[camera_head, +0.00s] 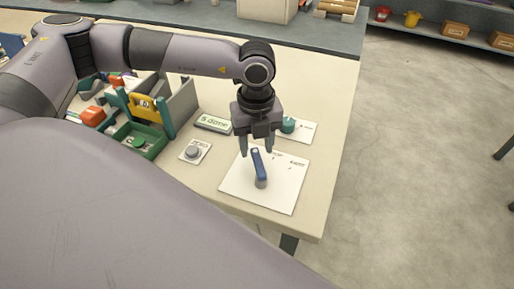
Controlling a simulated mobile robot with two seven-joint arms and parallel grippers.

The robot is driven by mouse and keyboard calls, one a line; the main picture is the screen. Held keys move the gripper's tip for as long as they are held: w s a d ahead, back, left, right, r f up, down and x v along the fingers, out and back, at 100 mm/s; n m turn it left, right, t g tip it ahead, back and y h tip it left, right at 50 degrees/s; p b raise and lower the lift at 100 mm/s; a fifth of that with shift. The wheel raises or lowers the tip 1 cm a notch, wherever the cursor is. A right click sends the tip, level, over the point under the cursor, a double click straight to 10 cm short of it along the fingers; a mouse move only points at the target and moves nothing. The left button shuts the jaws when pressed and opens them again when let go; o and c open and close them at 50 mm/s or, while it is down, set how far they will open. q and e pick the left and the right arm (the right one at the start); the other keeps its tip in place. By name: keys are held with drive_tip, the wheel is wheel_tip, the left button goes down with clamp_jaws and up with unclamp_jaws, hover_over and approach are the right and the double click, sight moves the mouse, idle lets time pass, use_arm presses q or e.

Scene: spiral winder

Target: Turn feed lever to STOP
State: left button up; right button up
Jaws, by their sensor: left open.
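The feed lever is a blue handle (257,163) on a short grey post. It stands on a white plate (285,193) with small dark labels too small to read, near the table's right end. The handle points up the picture from its post, leaning slightly left. My left gripper (256,148) points down over the far edge of the plate. Its jaws are open, with the handle's far end between or just below the fingertips in the picture; I cannot tell whether they touch. My right gripper is not in view.
A green knob (288,125) on a white card sits just behind my left gripper. A grey knob (193,152) and a small display (213,123) lie left of the plate. A green and yellow machine (145,108) stands farther left. The table's right edge is close.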

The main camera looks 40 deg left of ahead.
sight(258, 163)
use_arm(q)
drive_tip(key=shift+f, duration=1.25)
clamp_jaws()
